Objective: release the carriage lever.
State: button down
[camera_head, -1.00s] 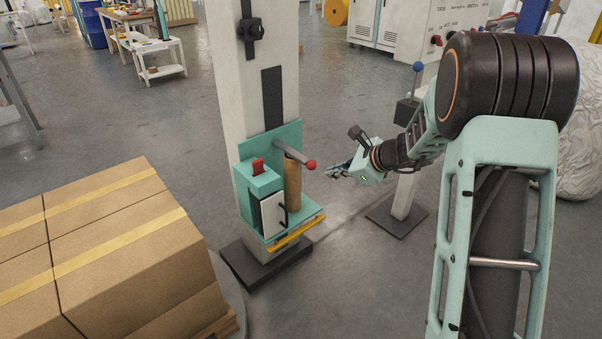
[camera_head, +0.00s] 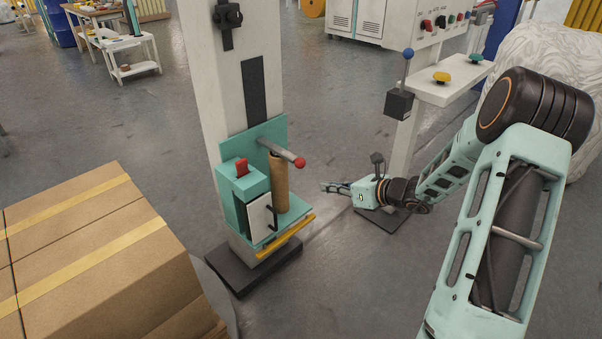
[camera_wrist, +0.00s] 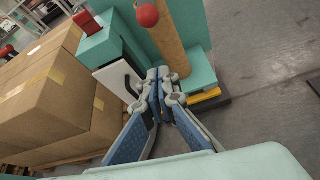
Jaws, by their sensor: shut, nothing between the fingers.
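The teal carriage (camera_head: 233,180) is mounted on a pale column. A grey lever with a red ball (camera_head: 299,162) sticks out from its upper right, above a brown cardboard core (camera_head: 279,185). I cannot tell for sure that this is the carriage lever. The red ball (camera_wrist: 148,15) also shows at the top of the wrist view, with the core (camera_wrist: 165,42) behind it. My gripper (camera_head: 323,187) is shut and empty, to the right of the carriage and lower than the ball. Its fingertips (camera_wrist: 160,73) appear below the ball in the wrist view, apart from it.
Stacked cardboard boxes (camera_head: 85,255) stand at the left. A post with a blue-ball lever (camera_head: 407,54) and a shelf with a yellow button (camera_head: 441,77) stand behind my arm. A yellow bar (camera_head: 285,237) runs along the carriage's lower front. Open floor lies behind.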

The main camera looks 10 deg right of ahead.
jog(key=b+x, duration=0.3)
jog(key=x, duration=0.7)
jog(key=shift+w+d+r, duration=0.1)
jog(key=shift+w+r, duration=0.05)
jog(key=shift+r, duration=0.8)
jog(key=shift+w+r, duration=0.15)
jog(key=shift+r, duration=0.85)
